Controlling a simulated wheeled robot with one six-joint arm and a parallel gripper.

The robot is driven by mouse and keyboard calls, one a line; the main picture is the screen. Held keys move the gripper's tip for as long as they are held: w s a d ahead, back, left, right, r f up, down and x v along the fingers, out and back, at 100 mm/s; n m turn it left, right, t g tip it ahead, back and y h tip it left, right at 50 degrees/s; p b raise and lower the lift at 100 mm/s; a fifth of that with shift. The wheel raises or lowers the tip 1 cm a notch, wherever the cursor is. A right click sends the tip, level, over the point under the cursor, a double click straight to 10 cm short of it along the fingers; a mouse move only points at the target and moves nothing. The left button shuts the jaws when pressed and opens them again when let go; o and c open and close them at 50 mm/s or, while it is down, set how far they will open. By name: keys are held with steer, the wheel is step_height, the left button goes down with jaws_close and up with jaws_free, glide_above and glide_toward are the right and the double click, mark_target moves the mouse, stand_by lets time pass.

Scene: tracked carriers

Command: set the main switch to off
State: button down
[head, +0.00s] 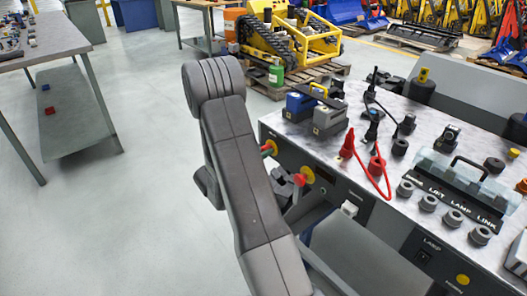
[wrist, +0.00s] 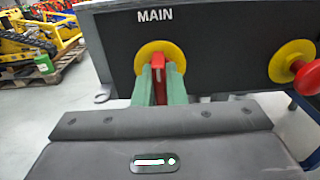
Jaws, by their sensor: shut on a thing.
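The main switch is a red handle (wrist: 158,64) on a round yellow plate (wrist: 171,49), under the label MAIN on the dark front panel. The handle looks upright in the wrist view, between the two green fingertips of my gripper (wrist: 160,84). In the head view the yellow plate (head: 270,145) shows at the far end of the console front, just right of my arm. My arm hides most of the gripper there.
A red knob (wrist: 306,76) on a yellow plate sits right of the switch. The console top (head: 300,132) carries grey and blue blocks, red and black plugs with cables, and a box lettered LIFT LAMP LINK (head: 455,192). A grey table (head: 50,42) stands left, with clear floor between.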

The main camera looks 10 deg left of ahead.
steer(key=c, duration=1.5)
jaws_free()
steer(key=shift+s+a, duration=0.1)
steer(key=p+v, duration=0.1)
steer(key=v, duration=1.2)
steer(key=shift+s+a, duration=0.15)
steer(key=shift+s, duration=0.1)
steer(key=shift+w, duration=0.1)
steer(key=b+x, duration=0.1)
steer(key=x, duration=1.2)
steer(key=shift+w+d, duration=0.25)
steer(key=shift+s+a, duration=0.1)
